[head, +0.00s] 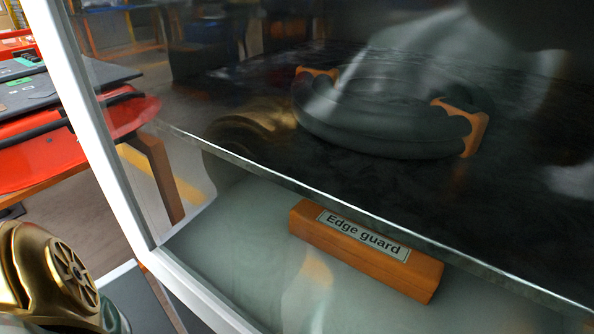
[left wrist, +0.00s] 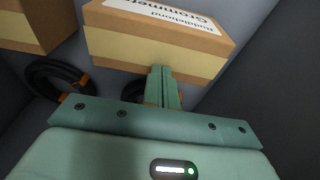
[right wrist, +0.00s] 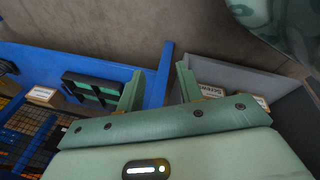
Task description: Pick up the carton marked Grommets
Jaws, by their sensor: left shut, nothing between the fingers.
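The carton marked Grommets (left wrist: 150,45) shows in the left wrist view, a tan box with a paler band and a white label whose print is upside down. My left gripper (left wrist: 161,72) is shut and empty, its fingertips at the carton's near face; I cannot tell whether they touch it. The carton's top is cut off by the picture edge. My right gripper (right wrist: 158,82) is open and empty, away from the carton. The head view shows neither gripper nor this carton.
Another carton (left wrist: 30,30) and a black coil (left wrist: 58,78) lie left of the Grommets carton. Blue-walled (right wrist: 110,65) and grey bins (right wrist: 228,75) lie ahead of my right gripper.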

